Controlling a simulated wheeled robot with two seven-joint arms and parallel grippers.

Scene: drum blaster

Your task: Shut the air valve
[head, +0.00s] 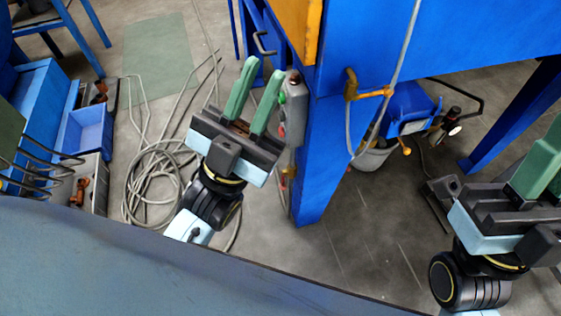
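A brass-orange pipe fitting with an orange handle (374,93), which looks like the air valve, is on the side of the blue machine leg. The handle sticks out to the right, roughly level, and a grey hose hangs by it. My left gripper (263,69) is left of the leg, pointing up in the picture, its green fingers apart with nothing seen between them. It is clear of the valve in the picture. My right gripper (545,150) is at the right edge, partly cut off, and its finger gap is not clear.
The blue machine leg (328,150) stands between my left gripper and the valve. A grey button box (294,112) is close beside that gripper. A coiled hose (157,185) lies on the floor. A blue compressor-like unit (408,108) is behind the valve.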

